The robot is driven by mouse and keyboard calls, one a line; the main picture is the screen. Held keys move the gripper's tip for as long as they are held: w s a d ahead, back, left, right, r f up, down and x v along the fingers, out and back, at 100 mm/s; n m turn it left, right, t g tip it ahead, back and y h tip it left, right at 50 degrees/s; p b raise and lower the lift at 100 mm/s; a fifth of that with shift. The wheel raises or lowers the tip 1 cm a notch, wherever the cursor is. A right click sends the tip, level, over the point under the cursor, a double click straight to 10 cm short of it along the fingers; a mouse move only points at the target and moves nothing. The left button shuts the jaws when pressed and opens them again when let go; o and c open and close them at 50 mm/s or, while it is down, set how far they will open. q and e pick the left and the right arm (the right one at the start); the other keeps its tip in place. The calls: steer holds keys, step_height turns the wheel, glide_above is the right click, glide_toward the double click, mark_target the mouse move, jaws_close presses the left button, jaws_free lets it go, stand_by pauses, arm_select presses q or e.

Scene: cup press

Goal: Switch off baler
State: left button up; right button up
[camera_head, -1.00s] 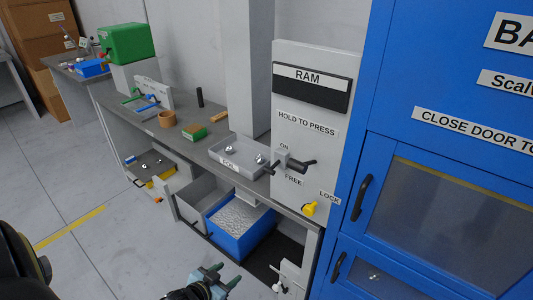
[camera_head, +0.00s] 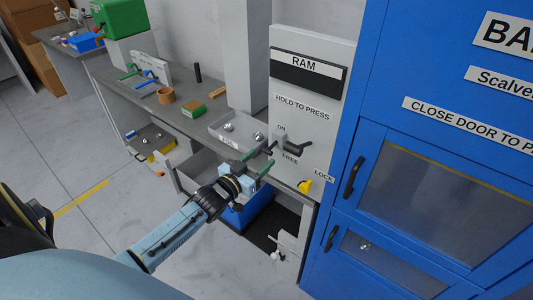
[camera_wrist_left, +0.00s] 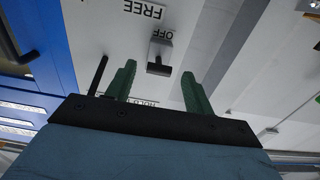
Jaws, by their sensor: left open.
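The baler is the tall blue cabinet (camera_head: 385,130) at the right, with a grey control panel (camera_head: 300,110) on its left side. The panel reads RAM, HOLD TO PRESS, ON, FREE and LOCK. A grey block with a black handle (camera_head: 297,149) sits between ON and FREE. My left gripper (camera_head: 263,158) is open, its green fingers pointing at the panel just left of the handle. In the left wrist view, a small grey switch (camera_wrist_left: 160,57) beside an upside-down OFF label appears between the open fingers (camera_wrist_left: 158,78). Contact cannot be told. My right gripper is not in view.
A yellow knob (camera_head: 304,186) is below the handle, near LOCK. A grey tray (camera_head: 232,131) with metal pieces stands on the bench (camera_head: 180,118) left of the panel. A blue bin (camera_head: 250,210) is underneath. Bare floor (camera_head: 100,150) lies at the left.

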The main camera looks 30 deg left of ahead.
mark_target(273, 146)
arm_select(q)
steer(key=shift+w+d, duration=0.2)
steer(key=shift+w, duration=1.8)
